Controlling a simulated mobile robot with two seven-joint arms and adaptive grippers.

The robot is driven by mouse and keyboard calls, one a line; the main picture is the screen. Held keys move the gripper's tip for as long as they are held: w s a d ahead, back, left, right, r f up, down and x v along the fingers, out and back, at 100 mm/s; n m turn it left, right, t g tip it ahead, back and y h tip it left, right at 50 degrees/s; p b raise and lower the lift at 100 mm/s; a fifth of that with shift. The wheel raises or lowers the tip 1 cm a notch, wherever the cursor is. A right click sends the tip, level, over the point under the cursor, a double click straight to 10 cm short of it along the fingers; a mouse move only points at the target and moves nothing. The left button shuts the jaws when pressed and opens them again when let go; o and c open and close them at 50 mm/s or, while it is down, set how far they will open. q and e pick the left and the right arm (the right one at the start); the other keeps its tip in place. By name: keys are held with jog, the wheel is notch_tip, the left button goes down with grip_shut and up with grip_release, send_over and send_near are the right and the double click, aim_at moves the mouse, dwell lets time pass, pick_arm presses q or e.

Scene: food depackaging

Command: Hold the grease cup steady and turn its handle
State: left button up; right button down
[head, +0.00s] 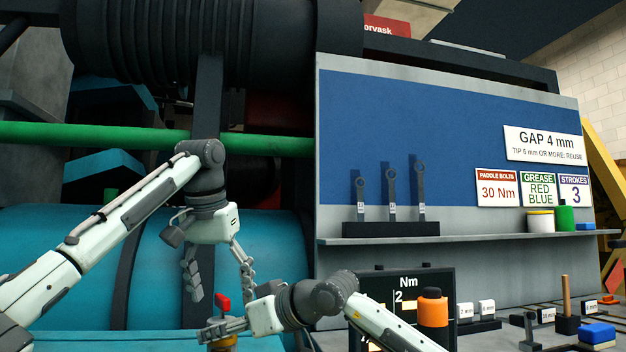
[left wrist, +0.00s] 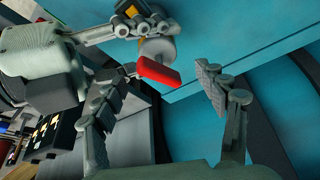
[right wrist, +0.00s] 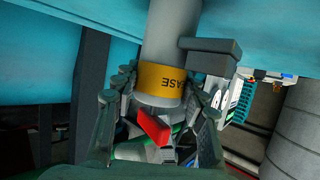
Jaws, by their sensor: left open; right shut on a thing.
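The grease cup is a grey cylinder with a yellow band with part of a word on it; it shows in the right wrist view (right wrist: 160,82) and low in the head view (head: 222,344). Its red handle (head: 222,302) sticks out at the cup's end and also shows in the left wrist view (left wrist: 160,73) and right wrist view (right wrist: 153,127). My right gripper (head: 212,330) is shut on the cup, with fingers on both sides. My left gripper (head: 221,286) is open above the handle, its fingers apart on either side and not visibly touching it.
A green bar (head: 95,136) crosses behind my left arm.

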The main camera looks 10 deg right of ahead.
pick_arm(q)
jog(key=n+y, duration=0.1)
jog(key=n, duration=0.3)
jog(key=shift+d+y, duration=0.1)
jog(key=shift+y, duration=0.2)
jog(key=shift+s+r+n, duration=0.1)
jog(key=shift+r+n, duration=0.25)
jog(key=shift+n, duration=0.05)
jog(key=v, duration=1.1)
jog(key=w+d+r+m+t+h, duration=0.1)
jog(key=d+r+m+h, duration=0.1)
jog(key=d+r+h, duration=0.3)
jog(key=w+d+r+m+t+h, duration=0.1)
jog(key=d+r+m+t+h, duration=0.1)
jog(key=d+r+h, duration=0.3)
jog(key=d+r, duration=0.4)
jog(key=d, duration=0.2)
jog(key=shift+w+r+h, duration=0.2)
jog(key=shift+w+h, duration=0.05)
jog(key=shift+h, duration=0.15)
